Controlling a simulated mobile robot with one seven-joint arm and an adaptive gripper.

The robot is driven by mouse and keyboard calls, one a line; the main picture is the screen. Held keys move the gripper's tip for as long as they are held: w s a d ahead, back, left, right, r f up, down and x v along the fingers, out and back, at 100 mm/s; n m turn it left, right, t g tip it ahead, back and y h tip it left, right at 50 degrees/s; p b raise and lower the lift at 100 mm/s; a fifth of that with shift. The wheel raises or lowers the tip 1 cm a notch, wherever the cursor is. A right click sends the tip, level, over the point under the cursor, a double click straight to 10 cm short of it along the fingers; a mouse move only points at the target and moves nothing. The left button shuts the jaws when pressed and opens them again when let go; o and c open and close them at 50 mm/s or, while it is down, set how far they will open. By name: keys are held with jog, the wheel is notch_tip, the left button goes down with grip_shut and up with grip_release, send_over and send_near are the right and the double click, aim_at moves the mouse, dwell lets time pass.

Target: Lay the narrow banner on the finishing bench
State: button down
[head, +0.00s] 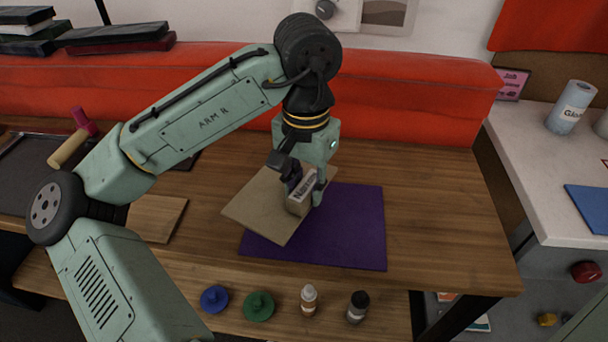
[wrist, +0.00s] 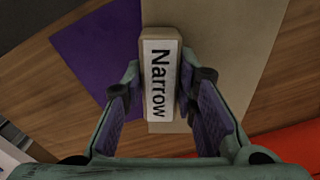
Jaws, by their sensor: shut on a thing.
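A pale block labelled "Narrow" (head: 296,206) stands at the right part of a beige sheet (head: 252,203). My gripper (head: 303,196) is shut on this block, with one finger on each side. The block also shows in the wrist view (wrist: 160,82), with the beige sheet (wrist: 230,50) to its right. The sheet overlaps a purple sheet (head: 350,228) on the wooden bench (head: 440,205). I cannot tell whether block and beige sheet are joined, or whether the sheet touches the purple one.
A mallet (head: 72,147) and a dark tray (head: 30,170) are at the left. Blue (head: 214,298) and green (head: 259,306) knobbed pieces and two bottles (head: 309,299) (head: 357,307) stand on a lower ledge in front. A red padded back runs behind. The bench's right part is clear.

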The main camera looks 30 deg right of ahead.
jog(key=shift+s+f, duration=0.1)
jog(key=shift+f, duration=0.4)
notch_tip(320, 180, down, 6)
jog(key=b, duration=0.4)
jog(key=shift+r+b, duration=0.25)
jog(key=shift+b, duration=0.15)
jog(key=shift+f, duration=0.4)
jog(key=c, duration=1.2)
grip_release()
